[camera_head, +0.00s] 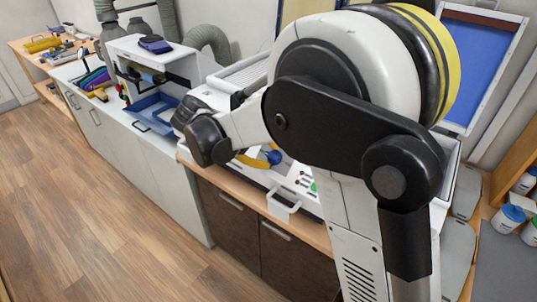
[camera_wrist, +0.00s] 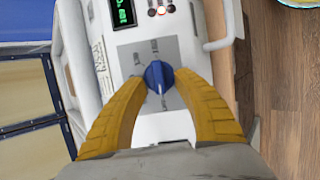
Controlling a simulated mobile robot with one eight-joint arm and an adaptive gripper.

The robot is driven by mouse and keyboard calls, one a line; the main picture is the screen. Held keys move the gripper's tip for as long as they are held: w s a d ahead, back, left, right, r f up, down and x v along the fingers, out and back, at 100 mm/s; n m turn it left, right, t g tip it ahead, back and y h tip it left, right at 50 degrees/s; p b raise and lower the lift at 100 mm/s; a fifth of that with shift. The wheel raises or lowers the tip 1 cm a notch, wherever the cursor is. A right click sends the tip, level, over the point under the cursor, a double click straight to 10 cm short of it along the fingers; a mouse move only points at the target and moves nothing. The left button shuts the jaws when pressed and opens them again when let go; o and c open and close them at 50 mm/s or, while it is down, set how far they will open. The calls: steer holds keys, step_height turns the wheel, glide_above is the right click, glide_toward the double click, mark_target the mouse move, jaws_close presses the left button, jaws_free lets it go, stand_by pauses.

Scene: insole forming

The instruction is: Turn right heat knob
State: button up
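The blue heat knob (camera_wrist: 157,76) sits on a grey plate (camera_wrist: 146,52) on the white machine panel in the wrist view. Its light pointer line runs nearly straight down in that picture. My gripper (camera_wrist: 160,75) has its two curved yellow fingers on either side of the knob, tips close to its left and right edges. I cannot tell whether the tips touch it. My arm hides much of the machine.
The panel has a green-lit display (camera_wrist: 123,14), small buttons (camera_wrist: 161,9) and a white handle (camera_wrist: 223,28). Left of my arm, a white machine with a blue tray (camera_head: 154,112) stands on the long counter. Wood floor (camera_head: 80,200) is clear in front. White jars (camera_head: 508,218) stand at right.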

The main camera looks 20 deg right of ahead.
steer(key=v, duration=1.2)
steer(key=shift+s+d, duration=0.1)
steer(key=shift+d, duration=0.05)
steer(key=s+d+f+m+t+y+b, duration=0.1)
steer(key=s+d+f+y+b, duration=0.3)
steer(key=s+d, duration=0.4)
steer(key=s+d+f+m+t+y+b, duration=0.1)
steer(key=s+f+m+t+y+b, duration=0.3)
steer(key=s+f, duration=0.5)
steer(key=shift+s+f+m+t+y+b, duration=0.35)
steer(key=shift+s+y+b, duration=0.3)
steer(key=shift+s, duration=0.6)
steer(key=shift+d+r, duration=0.1)
